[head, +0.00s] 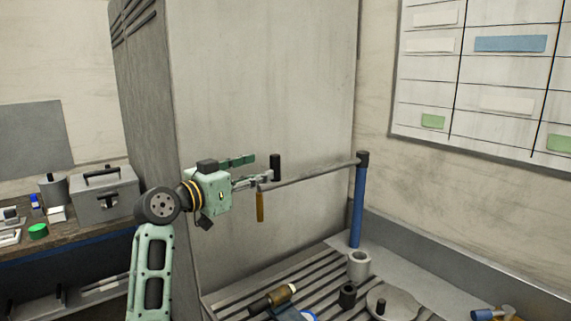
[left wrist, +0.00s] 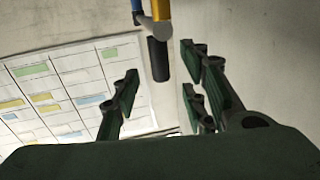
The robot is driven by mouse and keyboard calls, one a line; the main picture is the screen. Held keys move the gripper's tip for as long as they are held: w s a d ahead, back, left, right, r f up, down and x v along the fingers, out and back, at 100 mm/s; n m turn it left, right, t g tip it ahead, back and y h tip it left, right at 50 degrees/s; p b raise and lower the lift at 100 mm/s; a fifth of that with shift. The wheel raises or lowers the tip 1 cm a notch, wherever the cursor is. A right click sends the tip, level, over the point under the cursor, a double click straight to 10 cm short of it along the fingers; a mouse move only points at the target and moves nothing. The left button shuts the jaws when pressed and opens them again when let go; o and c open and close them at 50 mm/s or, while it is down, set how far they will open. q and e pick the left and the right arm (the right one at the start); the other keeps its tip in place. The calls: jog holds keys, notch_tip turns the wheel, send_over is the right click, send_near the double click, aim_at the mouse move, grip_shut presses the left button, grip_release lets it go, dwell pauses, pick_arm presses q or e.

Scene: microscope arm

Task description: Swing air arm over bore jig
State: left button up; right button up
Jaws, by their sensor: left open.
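The air arm is a grey horizontal bar (head: 315,173) on a blue upright post (head: 357,205). Its free end, at the left, has an upright black grip (head: 275,167) and an orange piece (head: 260,206) hanging below. My left gripper (head: 262,168) is open beside the black grip. In the left wrist view the black grip (left wrist: 158,60) shows between the spread fingers (left wrist: 158,85), near or just beyond their tips; contact cannot be told. A grey hollow cylinder (head: 358,265), possibly the bore jig, stands on the slotted bench near the post's foot. My right gripper is not in view.
The slotted bench (head: 240,301) also holds a small black cylinder (head: 347,295), a round grey plate (head: 402,304) and a brown-black tool (head: 271,298). A tall grey cabinet (head: 260,90) stands behind. A side table at left holds a grey box (head: 104,195).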

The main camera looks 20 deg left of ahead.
aim_at(272, 166)
pick_arm(q)
jog(key=shift+w+d+r, duration=0.15)
jog(key=shift+w+r, duration=0.05)
jog(key=shift+w, duration=0.05)
jog(key=p+x, duration=0.2)
jog(key=x, duration=0.1)
jog(key=shift+w+d+r, duration=0.15)
jog(key=shift+p+x, duration=0.4)
jog(key=shift+x, duration=0.8)
jog(key=shift+w, duration=0.3)
jog(key=shift+w+d+f, duration=0.1)
jog(key=shift+f, duration=0.15)
grip_shut()
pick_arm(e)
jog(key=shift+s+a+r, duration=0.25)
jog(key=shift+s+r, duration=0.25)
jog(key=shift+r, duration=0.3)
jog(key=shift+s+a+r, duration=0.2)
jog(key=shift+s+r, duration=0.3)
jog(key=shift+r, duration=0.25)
